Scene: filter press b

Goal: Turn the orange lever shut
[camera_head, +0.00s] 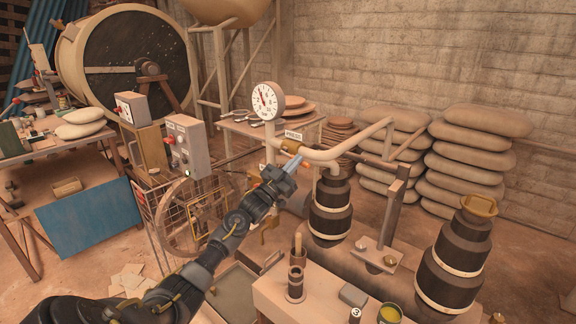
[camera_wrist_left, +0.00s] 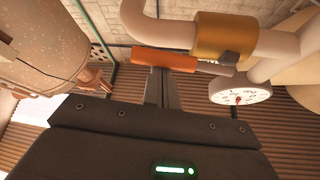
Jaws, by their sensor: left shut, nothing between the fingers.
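The orange lever (camera_wrist_left: 165,60) sticks out to the left from a brass valve body (camera_wrist_left: 225,37) on a cream pipe in the left wrist view. The valve body (camera_head: 290,147) also shows in the head view, below a round pressure gauge (camera_head: 267,100). My left gripper (camera_head: 293,163) is at the valve, with its fingers shut and nothing between them. In the left wrist view its fingertips (camera_wrist_left: 169,74) are right at the lever's side, close to or touching it; I cannot tell which. In the head view the gripper largely hides the lever. My right gripper is not in view.
The cream pipe (camera_head: 325,154) runs right from the valve above a dark ribbed column (camera_head: 330,208). A bench (camera_head: 275,292) with a cup and small parts stands in front. A wire-sided cart (camera_head: 180,225) is at the left. Stacked sacks (camera_head: 470,150) stand by the wall.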

